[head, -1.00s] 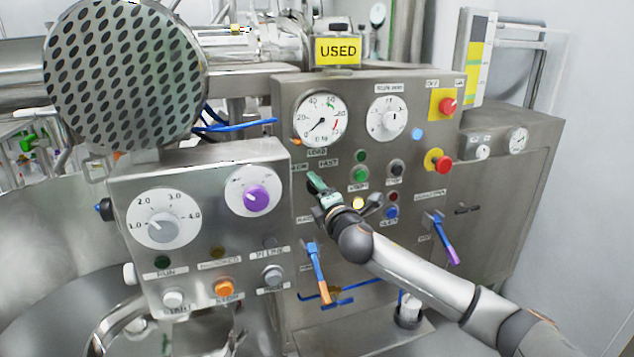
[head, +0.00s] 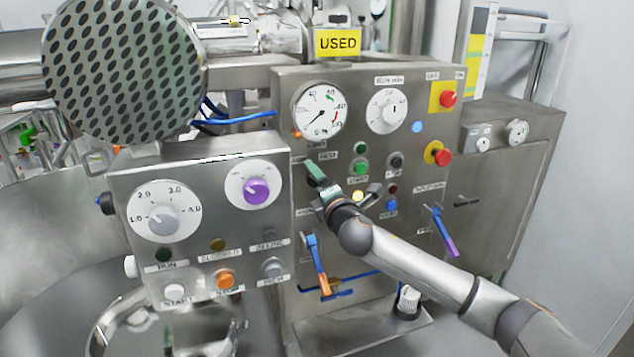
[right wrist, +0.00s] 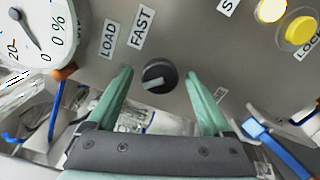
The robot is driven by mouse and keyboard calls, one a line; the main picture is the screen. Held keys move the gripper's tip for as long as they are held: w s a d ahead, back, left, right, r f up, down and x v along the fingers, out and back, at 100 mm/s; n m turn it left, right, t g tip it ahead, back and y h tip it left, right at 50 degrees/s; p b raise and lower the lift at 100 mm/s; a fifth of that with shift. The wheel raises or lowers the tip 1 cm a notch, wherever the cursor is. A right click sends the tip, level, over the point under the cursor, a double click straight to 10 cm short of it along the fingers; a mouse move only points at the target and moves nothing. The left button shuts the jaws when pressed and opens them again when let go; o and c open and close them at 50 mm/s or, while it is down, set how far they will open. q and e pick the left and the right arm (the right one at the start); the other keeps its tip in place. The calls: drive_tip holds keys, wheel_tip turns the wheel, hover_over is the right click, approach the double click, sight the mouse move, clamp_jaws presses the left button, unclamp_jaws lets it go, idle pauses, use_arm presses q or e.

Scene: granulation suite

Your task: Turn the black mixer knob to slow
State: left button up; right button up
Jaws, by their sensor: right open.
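The black mixer knob (right wrist: 160,75) is on the steel panel in the right wrist view, with a pale marker line across its lower left. A FAST label (right wrist: 141,26) is up and left of it. My right gripper (right wrist: 158,72) is open, with one green finger on each side of the knob and a visible gap to it on both sides. In the head view my right gripper (head: 317,176) is in front of the panel below the load gauge and hides the knob. My left gripper is not in view.
The load gauge (head: 319,111) is above my right gripper. Green buttons (head: 361,167) and a lit yellow button (head: 358,196) are close to its right. A blue-handled lever (head: 317,265) is below. A second control box (head: 205,225) with white dials stands at the left.

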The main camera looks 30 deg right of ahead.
drive_tip(key=shift+s+a+f, duration=0.1)
drive_tip(key=shift+s+a, duration=0.05)
drive_tip(key=shift+s, duration=0.35)
drive_tip(key=b+v, duration=0.2)
drive_tip(key=v, duration=0.9)
drive_tip(key=shift+s, duration=0.25)
